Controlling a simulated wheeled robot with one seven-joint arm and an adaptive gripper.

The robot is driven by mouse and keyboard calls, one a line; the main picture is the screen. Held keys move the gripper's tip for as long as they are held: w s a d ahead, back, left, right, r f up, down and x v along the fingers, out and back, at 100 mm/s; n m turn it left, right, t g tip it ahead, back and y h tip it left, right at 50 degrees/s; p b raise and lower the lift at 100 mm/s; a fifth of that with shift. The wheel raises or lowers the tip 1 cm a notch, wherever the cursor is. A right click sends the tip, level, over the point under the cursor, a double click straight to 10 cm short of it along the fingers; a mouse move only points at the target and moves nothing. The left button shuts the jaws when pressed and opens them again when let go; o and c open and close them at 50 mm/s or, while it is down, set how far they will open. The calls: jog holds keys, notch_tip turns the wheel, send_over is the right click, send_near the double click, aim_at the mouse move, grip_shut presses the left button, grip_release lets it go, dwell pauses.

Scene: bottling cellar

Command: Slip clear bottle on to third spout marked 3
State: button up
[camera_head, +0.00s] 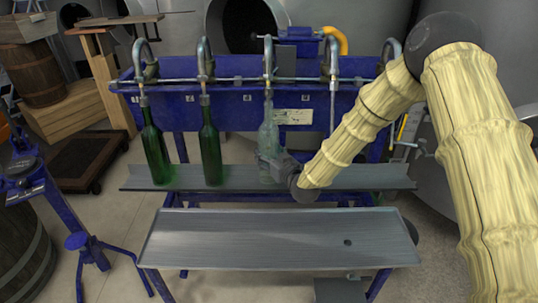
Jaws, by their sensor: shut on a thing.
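A clear bottle (268,137) stands upright below the third spout (268,58) from the left on the blue filling stand. Its neck lines up with that spout's tube; whether the tube is inside the neck is too small to tell. My gripper (272,162) comes in from the right and is shut on the bottle's lower body, partly hiding it. The bottle's base is close to the grey lower rail (345,180); I cannot tell if it touches. The number marks on the blue panel are too small to read surely.
Two green bottles, one at the first spout (154,145) and one at the second (210,145), stand to the left, close to the clear one. The spouts on the right have no bottles. A bare grey tray (280,238) lies in front.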

jog(key=shift+f+b, duration=0.3)
jog(key=shift+f, duration=0.15)
dwell(0.5)
jog(key=o, duration=1.4)
jog(key=shift+s, duration=0.1)
jog(key=shift+c, duration=0.2)
jog(key=shift+o, duration=0.3)
jog(key=shift+f, duration=0.1)
jog(key=shift+s, duration=0.1)
